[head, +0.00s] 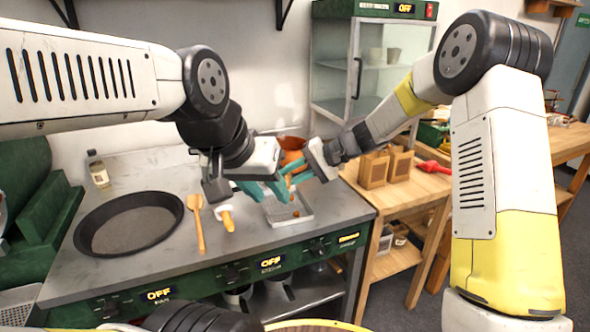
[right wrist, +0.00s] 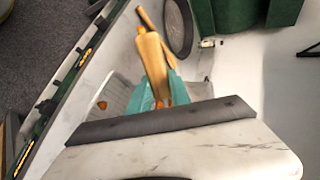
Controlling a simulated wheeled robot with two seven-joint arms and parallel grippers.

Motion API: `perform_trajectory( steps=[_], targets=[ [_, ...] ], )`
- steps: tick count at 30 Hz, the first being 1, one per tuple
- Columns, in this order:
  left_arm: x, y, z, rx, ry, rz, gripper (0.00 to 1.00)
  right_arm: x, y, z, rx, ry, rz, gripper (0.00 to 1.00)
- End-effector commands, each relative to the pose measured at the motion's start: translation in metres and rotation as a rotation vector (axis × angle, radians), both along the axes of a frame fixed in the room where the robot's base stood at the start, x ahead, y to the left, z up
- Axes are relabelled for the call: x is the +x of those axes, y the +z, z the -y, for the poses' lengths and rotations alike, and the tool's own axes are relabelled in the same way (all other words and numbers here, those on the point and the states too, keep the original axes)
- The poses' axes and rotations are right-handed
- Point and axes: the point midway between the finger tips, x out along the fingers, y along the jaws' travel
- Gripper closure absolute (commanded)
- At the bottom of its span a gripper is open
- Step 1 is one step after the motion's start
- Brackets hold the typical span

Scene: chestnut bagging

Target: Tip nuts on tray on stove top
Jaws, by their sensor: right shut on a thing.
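A shallow light-grey tray (head: 304,219) lies on the grey stove top (head: 160,165), near its right end. A small brown nut (head: 296,213) shows in it, and an orange-brown one (right wrist: 102,104) shows in the right wrist view. My left gripper (head: 262,190), with teal fingers, hangs above the tray's left side; its jaw gap is unclear. My right gripper (head: 289,180) is above the tray, close to the left one. In the right wrist view its teal fingers (right wrist: 158,95) are shut on a wooden piece (right wrist: 153,60).
A wide black pan (head: 130,224) sits on the stove's left. A wooden spoon (head: 197,222) and a white-and-orange tool (head: 227,217) lie between pan and tray. A bottle (head: 97,170) and a copper bowl (head: 291,146) stand behind. A wooden table (head: 400,195) with boxes is at right.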

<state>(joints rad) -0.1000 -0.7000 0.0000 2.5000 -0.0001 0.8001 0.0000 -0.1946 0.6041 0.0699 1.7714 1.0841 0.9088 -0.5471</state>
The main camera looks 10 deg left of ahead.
Motion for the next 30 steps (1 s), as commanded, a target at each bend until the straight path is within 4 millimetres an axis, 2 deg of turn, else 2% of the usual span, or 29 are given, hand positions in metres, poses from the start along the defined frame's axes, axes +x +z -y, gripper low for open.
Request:
perform_trajectory(
  steps=[17,30],
  targets=[
    [0.0,0.0,0.0,0.0,0.0,0.0,0.64,0.001,-0.034,0.022,0.26,-0.003,-0.011,1.0],
    [0.0,0.0,0.0,0.0,0.0,0.0,0.64,0.002,-0.058,0.042,0.574,-0.006,-0.023,1.0]
  ],
)
